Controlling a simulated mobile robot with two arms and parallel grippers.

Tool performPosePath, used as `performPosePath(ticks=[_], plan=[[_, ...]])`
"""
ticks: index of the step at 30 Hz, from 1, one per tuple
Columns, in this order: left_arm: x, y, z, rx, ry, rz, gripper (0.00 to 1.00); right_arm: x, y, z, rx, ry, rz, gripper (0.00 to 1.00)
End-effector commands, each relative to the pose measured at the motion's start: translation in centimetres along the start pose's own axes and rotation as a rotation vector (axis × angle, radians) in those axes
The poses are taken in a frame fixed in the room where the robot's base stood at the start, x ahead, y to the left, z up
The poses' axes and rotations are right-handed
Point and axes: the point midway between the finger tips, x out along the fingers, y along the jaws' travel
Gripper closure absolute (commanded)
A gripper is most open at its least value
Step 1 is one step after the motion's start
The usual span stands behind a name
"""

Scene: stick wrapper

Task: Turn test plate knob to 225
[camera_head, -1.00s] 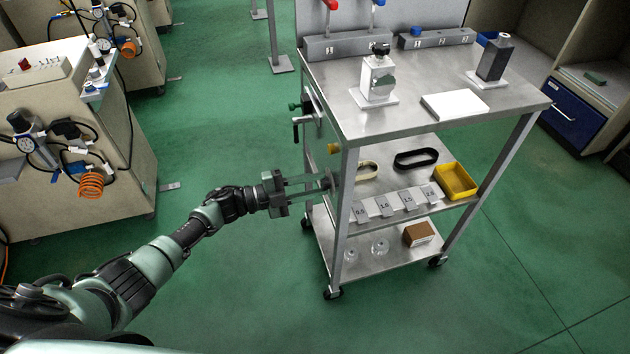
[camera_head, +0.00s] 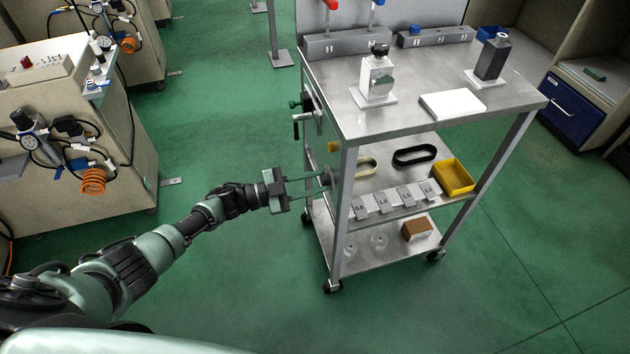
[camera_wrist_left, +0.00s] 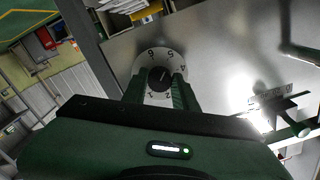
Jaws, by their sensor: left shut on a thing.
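The test plate (camera_wrist_left: 210,50) is a grey metal panel on the left side of the cart, seen close up in the left wrist view. Its knob (camera_wrist_left: 159,76) is black and round, at the centre of a white numbered dial (camera_wrist_left: 152,57). My left gripper (camera_wrist_left: 160,88) is shut on the knob, one finger on each side. In the head view my left gripper (camera_head: 322,181) reaches the cart's left side from the left. The dial's lower part is hidden by the fingers, and I cannot read the knob's exact angle. My right gripper is not in view.
The steel cart (camera_head: 400,124) carries bottles on top. Its middle shelf holds a yellow bin (camera_head: 454,178) and numbered blocks. A crank handle (camera_head: 301,118) and green knob stick out beside the plate. Green floor is free left of the cart.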

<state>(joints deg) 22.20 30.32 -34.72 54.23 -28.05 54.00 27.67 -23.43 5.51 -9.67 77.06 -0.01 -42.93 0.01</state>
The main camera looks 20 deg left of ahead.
Motion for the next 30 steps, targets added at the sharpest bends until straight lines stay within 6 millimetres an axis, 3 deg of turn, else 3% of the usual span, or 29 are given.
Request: performPosePath(ticks=[11,12,14,24,30], plan=[[-0.1,0.1,0.1,-0.003,-0.004,0.001,1.00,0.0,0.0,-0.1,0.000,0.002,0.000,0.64],[-0.1,0.1,0.1,-0.003,-0.004,0.001,0.64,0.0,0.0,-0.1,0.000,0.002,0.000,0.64],[-0.1,0.1,0.1,-0.003,-0.003,0.001,0.50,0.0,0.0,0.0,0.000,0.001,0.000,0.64],[-0.3,0.0,0.1,-0.002,-0.002,0.000,0.50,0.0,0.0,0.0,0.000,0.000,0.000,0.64],[-3.0,0.1,0.1,-0.001,-0.005,0.002,0.50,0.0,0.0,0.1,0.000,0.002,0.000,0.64]])
